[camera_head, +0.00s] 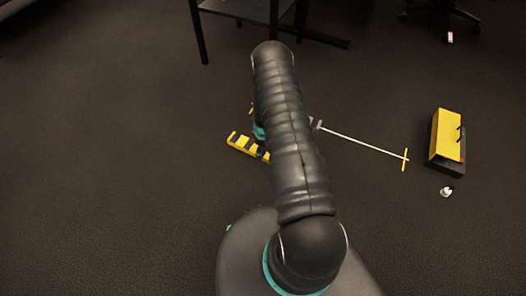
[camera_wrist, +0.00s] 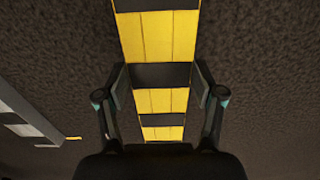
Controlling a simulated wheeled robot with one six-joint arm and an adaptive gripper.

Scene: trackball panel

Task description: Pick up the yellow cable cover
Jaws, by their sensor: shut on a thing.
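The yellow cable cover (camera_wrist: 158,37) has black cross bands and runs away from my gripper up the middle of the wrist view. In the head view its left end (camera_head: 246,146) shows on the dark floor beside my arm, and the rest is hidden behind the arm. My gripper (camera_wrist: 161,88) has one finger on each side of the cover, at a black band, and is shut on it. My gripper is mostly hidden by my arm in the head view. I cannot tell whether the cover is clear of the floor.
A yellow and black box (camera_head: 446,136) stands on the right. A thin white rod (camera_head: 360,143) with a yellow crosspiece lies between it and my arm. A small white object (camera_head: 446,192) lies near the box. A dark table (camera_head: 240,10) stands at the back. The left floor is clear.

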